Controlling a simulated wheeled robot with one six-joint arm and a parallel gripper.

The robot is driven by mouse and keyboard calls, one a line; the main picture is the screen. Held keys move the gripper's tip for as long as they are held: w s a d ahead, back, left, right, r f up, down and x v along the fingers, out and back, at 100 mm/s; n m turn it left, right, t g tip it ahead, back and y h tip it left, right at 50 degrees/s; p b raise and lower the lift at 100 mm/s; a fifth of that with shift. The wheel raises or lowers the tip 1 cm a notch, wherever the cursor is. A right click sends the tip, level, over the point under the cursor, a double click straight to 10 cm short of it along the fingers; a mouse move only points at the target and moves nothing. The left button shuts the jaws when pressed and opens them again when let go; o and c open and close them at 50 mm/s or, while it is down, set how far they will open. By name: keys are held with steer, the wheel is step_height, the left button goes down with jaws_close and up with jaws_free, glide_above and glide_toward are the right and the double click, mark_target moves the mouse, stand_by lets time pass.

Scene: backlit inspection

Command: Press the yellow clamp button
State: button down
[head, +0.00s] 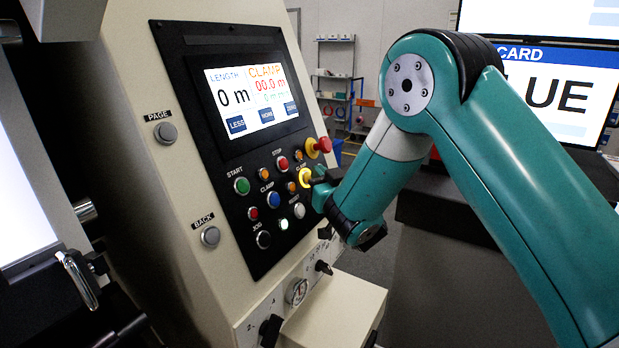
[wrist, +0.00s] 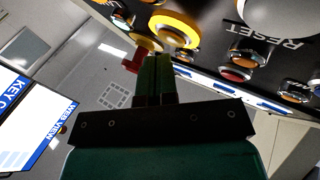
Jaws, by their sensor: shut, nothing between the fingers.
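The yellow clamp button (head: 304,177) is a round yellow button on the right part of the black control panel, under a small CLAMP label. My gripper (head: 317,187) is shut and empty, its fingertips right beside this button and hiding part of its surroundings. In the wrist view the yellow button (wrist: 174,27) is large at the top centre, and my closed fingers (wrist: 155,70) point toward it from just below. I cannot tell whether the fingertips touch it.
A red emergency stop knob (head: 324,145) sits just above the gripper. Orange, blue, green, red and white buttons (head: 299,210) are close by. The screen (head: 252,97) shows CLAMP 00.0. A box ledge (head: 340,310) juts out below.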

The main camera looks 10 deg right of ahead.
stand_by(0.4)
steer(key=shift+w+a+f, duration=0.2)
steer(key=shift+w+a, duration=0.1)
steer(key=shift+s+d+r, duration=0.15)
steer(key=shift+s+d, duration=0.15)
stand_by(0.3)
steer(key=shift+r, duration=0.1)
steer(key=shift+s+d+r+p, duration=0.3)
steer(key=shift+s+d+r, duration=0.05)
steer(key=shift+s+d, duration=0.3)
steer(key=shift+s+d+r+p, duration=0.25)
steer(key=shift+s+d+r, duration=0.1)
steer(key=shift+s+d, duration=0.3)
steer(key=shift+s+d+r+p, duration=0.3)
steer(key=shift+s+d+r, duration=0.05)
steer(key=shift+s+d, duration=0.3)
